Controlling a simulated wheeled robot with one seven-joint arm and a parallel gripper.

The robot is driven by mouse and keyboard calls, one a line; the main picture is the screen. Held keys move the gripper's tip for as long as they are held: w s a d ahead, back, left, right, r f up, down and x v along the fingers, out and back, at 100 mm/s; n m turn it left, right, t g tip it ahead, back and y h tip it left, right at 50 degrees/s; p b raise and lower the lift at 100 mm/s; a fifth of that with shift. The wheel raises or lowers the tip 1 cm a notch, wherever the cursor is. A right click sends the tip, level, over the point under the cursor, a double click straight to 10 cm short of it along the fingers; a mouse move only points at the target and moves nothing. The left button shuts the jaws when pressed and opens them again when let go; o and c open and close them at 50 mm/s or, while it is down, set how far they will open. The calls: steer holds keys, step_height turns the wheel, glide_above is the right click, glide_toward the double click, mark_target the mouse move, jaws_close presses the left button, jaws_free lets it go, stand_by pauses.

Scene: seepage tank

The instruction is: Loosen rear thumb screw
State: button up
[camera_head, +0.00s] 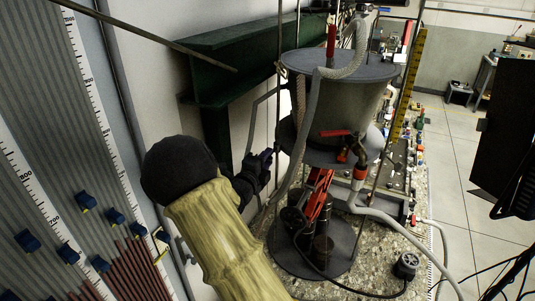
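The seepage tank (352,108) is a grey cylinder between round plates, right of centre in the head view. Upright rods run beside it. My arm reaches up from the bottom, and my dark gripper (268,158) is at the left side of the tank, near the middle plate (340,157). The fingertips are small and dark here, and I cannot tell whether they are open or shut, or touching anything. I cannot make out the rear thumb screw; it may be hidden or too small to see.
A red-handled valve (345,150) and a pale hose (392,222) are on the tank's right side. A dark green beam (215,50) is on the wall behind. A ruled board (45,120) with blue clips stands at left. Open tiled floor (455,170) lies right.

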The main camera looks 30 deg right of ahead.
steer(key=shift+w+d, duration=0.3)
steer(key=shift+d, duration=0.1)
jaws_close()
